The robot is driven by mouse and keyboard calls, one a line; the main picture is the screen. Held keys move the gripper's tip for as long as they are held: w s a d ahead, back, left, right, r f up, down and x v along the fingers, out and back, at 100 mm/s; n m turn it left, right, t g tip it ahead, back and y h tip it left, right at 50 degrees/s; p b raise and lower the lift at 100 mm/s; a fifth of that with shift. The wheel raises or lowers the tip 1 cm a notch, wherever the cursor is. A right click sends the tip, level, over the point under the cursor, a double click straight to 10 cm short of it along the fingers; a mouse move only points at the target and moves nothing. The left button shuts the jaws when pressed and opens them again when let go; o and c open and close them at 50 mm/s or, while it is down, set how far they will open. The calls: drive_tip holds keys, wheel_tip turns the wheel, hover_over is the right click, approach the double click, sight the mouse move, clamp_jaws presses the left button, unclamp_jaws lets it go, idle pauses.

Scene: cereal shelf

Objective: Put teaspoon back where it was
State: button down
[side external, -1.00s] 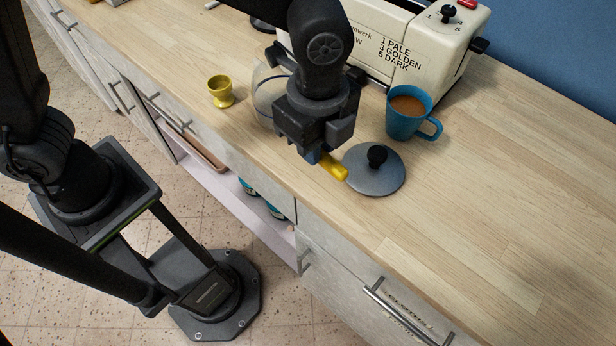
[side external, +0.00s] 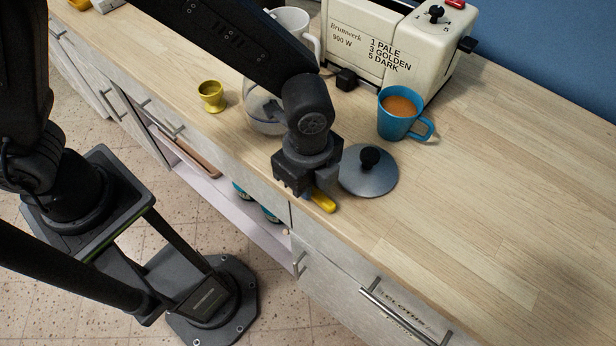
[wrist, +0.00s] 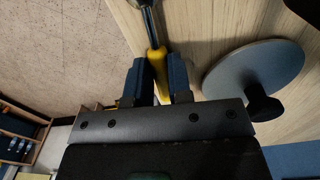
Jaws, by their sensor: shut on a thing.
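The teaspoon has a yellow handle (side external: 323,202) and a metal shaft. My gripper (side external: 308,194) is shut on the handle just above the front edge of the counter, left of a grey lid. In the wrist view the handle (wrist: 157,59) sits between the two fingers of my gripper (wrist: 159,82). The metal shaft (wrist: 147,18) runs up to the top of the frame, where its far end is cut off. In the side view the gripper hides most of the spoon.
A grey lid (side external: 368,176) with a black knob lies close right. A blue mug (side external: 393,123) of brown drink and a toaster (side external: 395,45) stand behind. A glass vessel (side external: 259,118) and yellow egg cup (side external: 211,97) are left. An open compartment (side external: 225,210) lies below; the right counter is clear.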

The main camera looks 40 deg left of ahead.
drive_tip(key=shift+f, duration=0.1)
drive_tip(key=c, duration=1)
unclamp_jaws()
drive_tip(key=shift+c, duration=0.2)
drive_tip(key=shift+f, duration=0.1)
wheel_tip(320, 180, up, 14)
drive_tip(key=a+r+n+t+h, duration=0.1)
drive_tip(key=a+r+n, duration=0.25)
drive_tip(key=a, duration=0.35)
drive_tip(key=a+r+n+t, duration=0.1)
drive_tip(key=a+r+n, duration=0.1)
drive_tip(key=a+n, duration=0.35)
drive_tip(key=s+a+n+t+y, duration=0.1)
drive_tip(key=s+a+n+t, duration=0.2)
drive_tip(key=s+a+n, duration=0.4)
drive_tip(key=a+n, duration=0.3)
drive_tip(key=a, duration=0.1)
drive_tip(key=shift+a+t, duration=0.2)
drive_tip(key=shift+t, duration=0.1)
